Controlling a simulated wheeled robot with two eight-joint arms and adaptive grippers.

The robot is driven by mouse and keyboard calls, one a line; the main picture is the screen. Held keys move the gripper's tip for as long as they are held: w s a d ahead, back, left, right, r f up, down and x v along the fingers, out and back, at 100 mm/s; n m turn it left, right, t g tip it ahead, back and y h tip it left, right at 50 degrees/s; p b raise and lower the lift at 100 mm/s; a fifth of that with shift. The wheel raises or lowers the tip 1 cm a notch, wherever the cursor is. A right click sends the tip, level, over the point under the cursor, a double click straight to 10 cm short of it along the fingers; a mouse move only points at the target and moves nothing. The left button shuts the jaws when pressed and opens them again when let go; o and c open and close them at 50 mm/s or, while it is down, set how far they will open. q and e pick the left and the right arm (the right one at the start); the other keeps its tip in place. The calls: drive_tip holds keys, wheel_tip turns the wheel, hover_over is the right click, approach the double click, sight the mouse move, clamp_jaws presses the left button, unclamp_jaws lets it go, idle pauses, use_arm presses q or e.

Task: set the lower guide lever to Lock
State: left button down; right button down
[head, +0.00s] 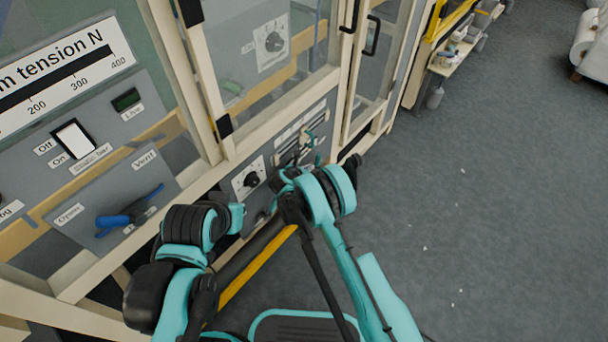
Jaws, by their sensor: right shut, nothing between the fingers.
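The lower panel (277,154) of the machine carries small pale label strips and a slot-like control (307,138) near its right end. This may be the lower guide lever, but its handle and any Lock marking are too small and partly covered to read. My right gripper (303,158) is in front of this control, with its fingers shut and empty. I cannot tell whether it touches the control. My left arm is folded at lower left; its gripper end (236,216) shows only in part near the panel, and its fingers cannot be made out.
A black rotary knob (251,180) sits on a white plate left of my right gripper. A blue-handled lever (122,219) is between Open and Vent labels, below a white Static bar switch (73,139). Beige frame posts (191,75) stand close. Grey floor (480,200) is open at right.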

sight(316, 162)
drive_tip(key=w, duration=0.1)
drive_tip(key=w+d, duration=0.1)
drive_tip(key=w+b, duration=0.1)
drive_tip(key=shift+d+f, duration=0.2)
drive_tip(key=shift+f, duration=0.05)
drive_tip(key=shift+w, duration=0.1)
